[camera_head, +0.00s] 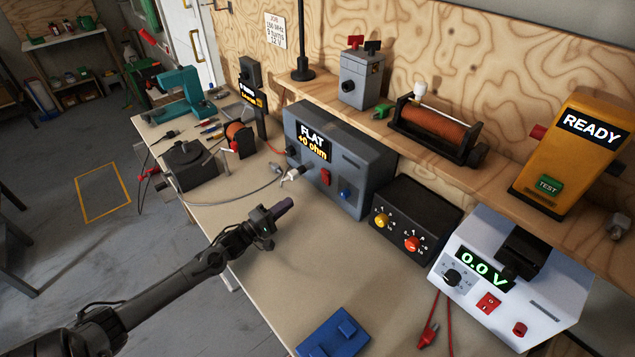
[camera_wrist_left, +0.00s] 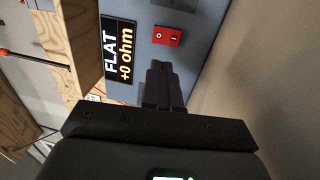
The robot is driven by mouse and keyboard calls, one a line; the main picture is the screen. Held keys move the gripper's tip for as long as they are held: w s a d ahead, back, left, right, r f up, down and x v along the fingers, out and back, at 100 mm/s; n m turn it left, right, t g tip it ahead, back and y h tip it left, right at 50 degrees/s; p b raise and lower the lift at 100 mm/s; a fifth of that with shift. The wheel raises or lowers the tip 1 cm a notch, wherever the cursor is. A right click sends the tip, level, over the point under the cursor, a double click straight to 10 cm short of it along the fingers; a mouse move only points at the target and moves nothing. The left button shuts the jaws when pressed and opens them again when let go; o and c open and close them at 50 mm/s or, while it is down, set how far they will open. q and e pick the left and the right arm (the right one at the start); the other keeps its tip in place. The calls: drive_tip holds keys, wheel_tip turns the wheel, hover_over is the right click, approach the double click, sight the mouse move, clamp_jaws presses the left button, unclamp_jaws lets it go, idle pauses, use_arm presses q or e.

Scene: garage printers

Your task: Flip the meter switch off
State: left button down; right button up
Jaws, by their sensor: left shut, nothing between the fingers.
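The meter (camera_head: 345,188) is a blue-grey box at the back of the workbench. Its display (camera_head: 313,140) reads "FLAT +0 ohm" and is lit. Its red rocker switch (camera_head: 326,176) is on the front panel, below and right of the display. In the left wrist view the switch (camera_wrist_left: 168,36) shows its O and I marks; which side is pressed I cannot tell. My left gripper (camera_head: 284,207) is shut and empty, above the bench in front of the meter, apart from the switch. Its closed fingers (camera_wrist_left: 163,85) point toward the panel, beside the switch. My right gripper is not in view.
A grey cable with a silver plug (camera_head: 292,174) lies between my left gripper and the meter. A black box with knobs (camera_head: 415,215) and a white supply reading 0.0 V (camera_head: 500,285) stand to the right. A wooden shelf (camera_head: 365,121) runs above.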

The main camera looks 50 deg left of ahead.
sight(325, 176)
use_arm(q)
drive_tip(key=w, duration=0.4)
drive_tip(key=w+r+b, duration=0.1)
drive_tip(key=w, duration=0.4)
drive_tip(key=w+r, duration=0.1)
drive_tip(key=w, duration=0.3)
drive_tip(key=shift+w+d, duration=0.15)
drive_tip(key=shift+d, duration=0.15)
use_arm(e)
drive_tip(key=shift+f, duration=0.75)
